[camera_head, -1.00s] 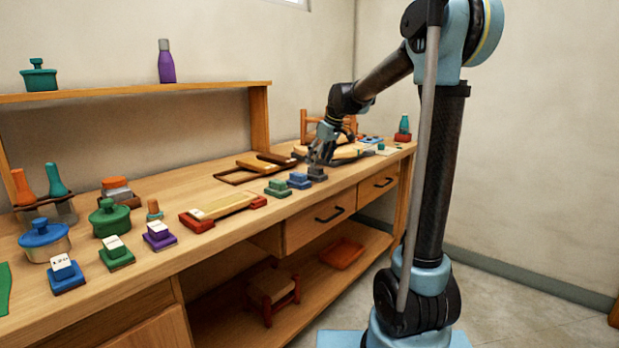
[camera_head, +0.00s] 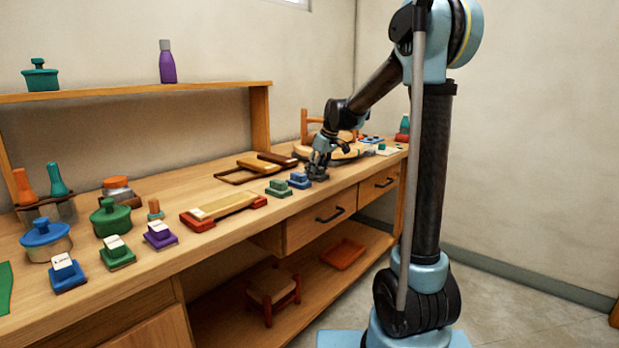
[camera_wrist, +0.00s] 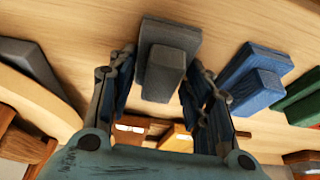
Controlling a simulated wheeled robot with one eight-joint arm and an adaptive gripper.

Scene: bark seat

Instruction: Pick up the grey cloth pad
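The grey cloth pad (camera_wrist: 163,72) shows in the wrist view as a raised grey block on a wider grey base, on the wooden bench. My gripper (camera_wrist: 160,64) is open, with one finger on each side of the raised block. I cannot tell whether the fingers touch it. In the head view my gripper (camera_head: 319,164) points down at the pad (camera_head: 317,178), which it partly hides.
A blue pad (camera_wrist: 258,76) lies close to the right of the grey one, then a green pad (camera_wrist: 302,98). A dark grey piece (camera_wrist: 32,62) lies to the left beside a pale wooden curved part (camera_wrist: 35,98). A small chair frame (camera_head: 312,126) stands behind.

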